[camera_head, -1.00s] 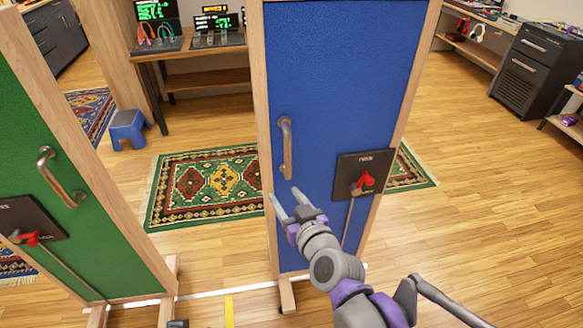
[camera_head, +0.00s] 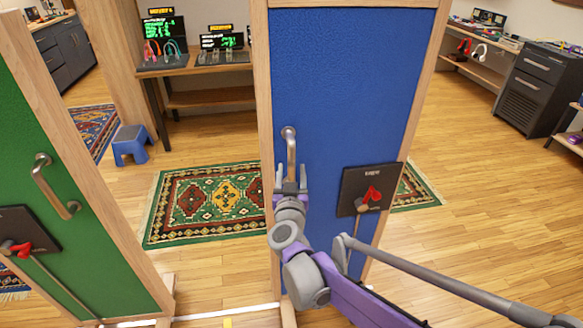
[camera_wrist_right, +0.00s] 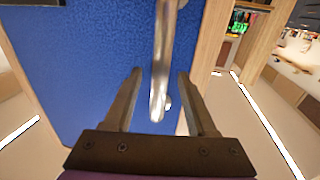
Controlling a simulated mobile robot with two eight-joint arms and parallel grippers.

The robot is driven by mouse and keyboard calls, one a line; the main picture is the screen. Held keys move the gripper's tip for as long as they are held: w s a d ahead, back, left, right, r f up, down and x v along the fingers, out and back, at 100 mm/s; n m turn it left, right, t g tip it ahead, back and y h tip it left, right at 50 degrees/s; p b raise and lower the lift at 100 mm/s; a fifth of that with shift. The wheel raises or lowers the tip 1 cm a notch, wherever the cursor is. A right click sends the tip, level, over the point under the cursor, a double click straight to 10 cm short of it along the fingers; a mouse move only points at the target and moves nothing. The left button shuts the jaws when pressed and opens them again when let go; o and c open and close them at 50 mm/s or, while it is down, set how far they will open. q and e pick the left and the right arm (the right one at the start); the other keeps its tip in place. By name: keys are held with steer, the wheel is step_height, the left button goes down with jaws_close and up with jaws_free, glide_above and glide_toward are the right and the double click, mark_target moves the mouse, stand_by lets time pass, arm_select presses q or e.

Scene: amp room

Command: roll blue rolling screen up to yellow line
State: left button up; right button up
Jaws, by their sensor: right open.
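The blue rolling screen (camera_head: 340,90) stands upright in a wooden frame at the middle of the head view. Its metal handle (camera_head: 291,150) is on its left side, and a black plate with a red lever (camera_head: 372,194) is at its lower right. My right gripper (camera_head: 290,182) is open at the handle's lower part. In the right wrist view the handle (camera_wrist_right: 160,70) runs between the two open fingers (camera_wrist_right: 156,95), with gaps on both sides. My left gripper is out of view.
A green screen (camera_head: 75,210) with its own handle stands at the left. A white floor line (camera_head: 225,311) runs along the bottom. A patterned rug (camera_head: 205,205) lies behind, and a blue stool (camera_head: 131,144) stands further back. Open floor (camera_head: 480,200) lies to the right.

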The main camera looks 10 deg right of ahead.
steer(key=shift+w+d, duration=0.1)
steer(key=shift+w, duration=0.95)
jaws_close()
stand_by(0.7)
